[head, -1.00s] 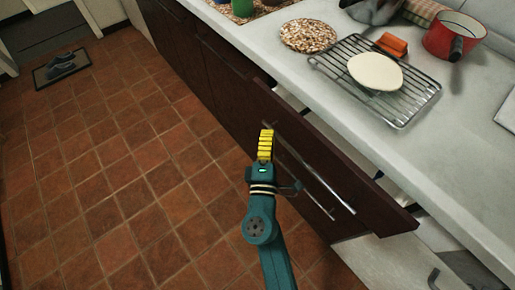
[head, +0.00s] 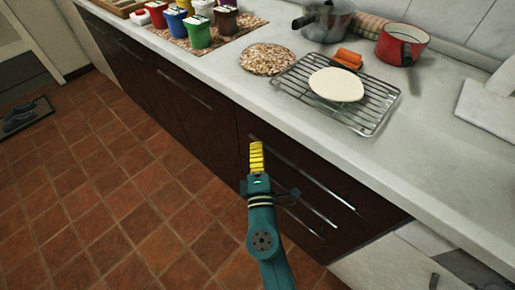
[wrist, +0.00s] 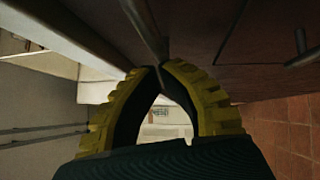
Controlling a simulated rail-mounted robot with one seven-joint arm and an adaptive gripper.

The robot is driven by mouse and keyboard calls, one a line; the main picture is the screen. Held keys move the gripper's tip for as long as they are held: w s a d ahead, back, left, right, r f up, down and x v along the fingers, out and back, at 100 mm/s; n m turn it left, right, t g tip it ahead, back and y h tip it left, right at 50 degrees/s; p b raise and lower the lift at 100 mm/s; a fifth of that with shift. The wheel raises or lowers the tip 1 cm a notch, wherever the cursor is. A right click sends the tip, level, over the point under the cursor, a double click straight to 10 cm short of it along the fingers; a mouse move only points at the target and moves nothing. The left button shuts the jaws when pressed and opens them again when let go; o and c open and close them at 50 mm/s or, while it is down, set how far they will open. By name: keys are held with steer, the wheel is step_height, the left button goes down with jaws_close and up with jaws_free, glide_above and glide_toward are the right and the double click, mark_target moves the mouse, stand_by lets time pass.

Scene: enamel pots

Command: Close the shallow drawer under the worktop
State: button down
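The shallow drawer (head: 375,202) has a dark brown front with a long metal bar handle, just under the worktop (head: 225,75). In the head view its front lies close against the cabinet, with no open gap visible along its top; I cannot tell if it is fully flush. My gripper (head: 256,143) has yellow ribbed fingers and is at the left end of the drawer front. In the wrist view my gripper (wrist: 158,68) has its fingertips together, with nothing seen between them. A metal handle bar (wrist: 144,27) runs close to the tips; contact is unclear.
A wire rack (head: 372,112) with a pale round piece stands on the worktop above the drawer. A red pot (head: 400,45), a grey pot (head: 328,22), a round mat (head: 267,60) and several coloured containers stand along it.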

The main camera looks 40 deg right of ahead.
steer(key=w+a+v, duration=0.1)
steer(key=a+v, duration=0.1)
steer(key=v, duration=1)
steer(key=shift+a+f+p, duration=0.25)
steer(key=shift+p, duration=0.05)
